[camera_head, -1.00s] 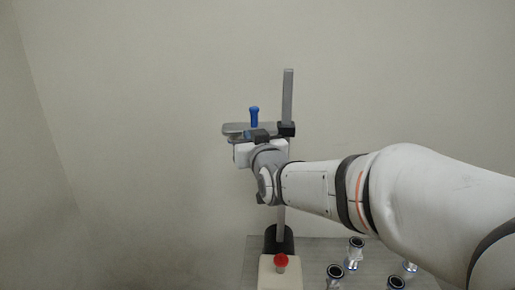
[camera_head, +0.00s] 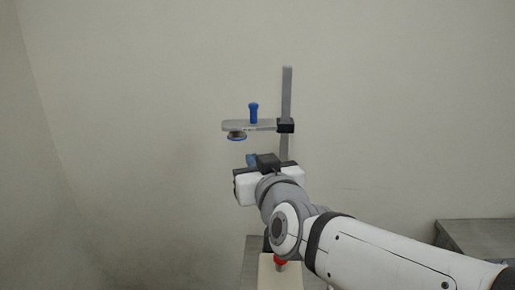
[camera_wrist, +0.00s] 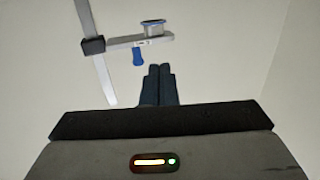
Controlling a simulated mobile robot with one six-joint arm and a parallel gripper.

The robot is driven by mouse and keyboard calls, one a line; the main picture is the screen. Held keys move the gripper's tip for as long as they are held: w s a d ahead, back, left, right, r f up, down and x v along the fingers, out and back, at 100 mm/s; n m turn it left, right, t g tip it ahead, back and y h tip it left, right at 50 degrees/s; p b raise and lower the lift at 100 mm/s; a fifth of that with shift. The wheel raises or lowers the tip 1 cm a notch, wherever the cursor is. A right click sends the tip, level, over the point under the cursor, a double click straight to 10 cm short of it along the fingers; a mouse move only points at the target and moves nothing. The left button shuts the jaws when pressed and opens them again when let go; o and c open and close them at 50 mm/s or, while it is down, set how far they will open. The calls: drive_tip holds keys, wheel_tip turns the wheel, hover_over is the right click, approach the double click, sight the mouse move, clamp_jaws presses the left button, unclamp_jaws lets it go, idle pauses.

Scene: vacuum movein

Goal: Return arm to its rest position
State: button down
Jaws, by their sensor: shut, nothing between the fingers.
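My gripper is hidden behind my own wrist in the head view, apart from a bluish fingertip part (camera_head: 251,159). In the wrist view my gripper (camera_wrist: 158,70) shows two dark fingers pressed together with nothing between them. It is below and apart from the stand's grey horizontal arm (camera_head: 240,125). A blue knob (camera_head: 253,112) stands on top of that arm, and a round metal piece with a blue underside (camera_head: 237,136) hangs under its left end. The wrist view also shows the stand's arm (camera_wrist: 122,43).
The stand's grey upright post (camera_head: 287,92) carries the arm through a black clamp (camera_head: 285,125). A red-capped item (camera_head: 280,262) on a pale base (camera_head: 268,277) is partly hidden by my arm. A grey surface (camera_head: 480,240) lies at the right. The space left of the stand is clear.

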drive_tip(key=s+d+f+m+g+h, duration=0.1)
drive_tip(key=s+d+f+g, duration=0.1)
drive_tip(key=d+f+g, duration=0.3)
drive_tip(key=s+d+f+g+h, duration=0.1)
drive_tip(key=d+f+h, duration=0.1)
drive_tip(key=f, duration=0.6)
drive_tip(key=s+d+f+m+g+h, duration=0.2)
drive_tip(key=s+d+f+g, duration=0.5)
drive_tip(key=s, duration=0.4)
drive_tip(key=d+f, duration=0.1)
drive_tip(key=d, duration=0.1)
drive_tip(key=shift+s+d+f+m+g+h+p, duration=0.15)
drive_tip(key=shift+s+d+m+g+h+p, duration=0.15)
drive_tip(key=shift+d+m+g+p, duration=0.1)
